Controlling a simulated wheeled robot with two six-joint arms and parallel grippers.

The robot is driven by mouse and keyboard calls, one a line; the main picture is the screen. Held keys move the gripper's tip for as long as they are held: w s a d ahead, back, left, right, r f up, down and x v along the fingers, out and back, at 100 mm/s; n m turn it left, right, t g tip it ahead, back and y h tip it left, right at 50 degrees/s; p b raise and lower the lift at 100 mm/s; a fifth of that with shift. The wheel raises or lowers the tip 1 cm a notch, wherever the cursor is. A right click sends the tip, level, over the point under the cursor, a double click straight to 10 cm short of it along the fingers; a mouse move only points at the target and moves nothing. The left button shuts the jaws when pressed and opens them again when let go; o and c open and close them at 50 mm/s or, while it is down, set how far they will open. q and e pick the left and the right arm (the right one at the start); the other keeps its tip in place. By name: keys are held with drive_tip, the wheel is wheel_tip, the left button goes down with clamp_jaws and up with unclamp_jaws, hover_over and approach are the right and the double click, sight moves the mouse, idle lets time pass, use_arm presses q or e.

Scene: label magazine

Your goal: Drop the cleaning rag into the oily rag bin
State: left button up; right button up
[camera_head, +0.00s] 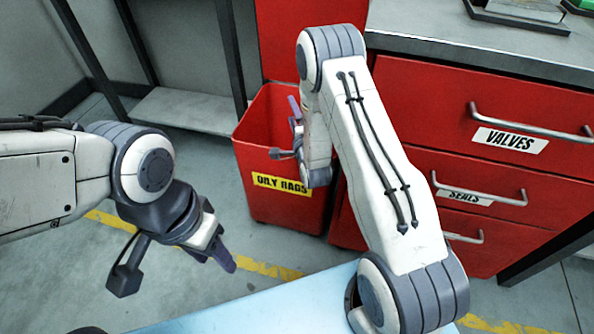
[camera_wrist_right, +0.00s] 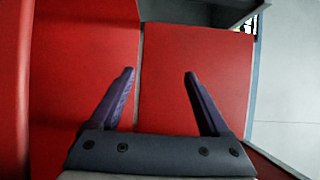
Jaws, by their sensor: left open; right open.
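The red bin (camera_head: 285,208) with a yellow "OILY RAGS" label (camera_head: 281,184) stands on the floor, open at the top. My right gripper (camera_head: 293,108) is at the bin's opening, partly hidden by my right arm. In the right wrist view its two purple fingers (camera_wrist_right: 159,76) are spread with nothing between them, and red surfaces (camera_wrist_right: 85,60) fill most of the picture. My left gripper (camera_head: 222,260) is open and hangs over the floor left of the bin. I see no cleaning rag in either view; most of the bin's inside is hidden.
A red drawer cabinet with "VALVES" (camera_head: 509,140) and "SEALS" (camera_head: 464,197) labels stands right of the bin under a grey worktop (camera_head: 470,52). A red panel (camera_head: 285,40) rises behind the bin. A dark-framed rack with a low shelf (camera_head: 185,110) is behind left. Floor at left is clear.

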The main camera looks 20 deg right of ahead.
drive_tip(key=shift+s, duration=0.1)
drive_tip(key=s, duration=1)
drive_tip(key=shift+s+a+b, duration=0.15)
drive_tip(key=shift+a+b, duration=0.2)
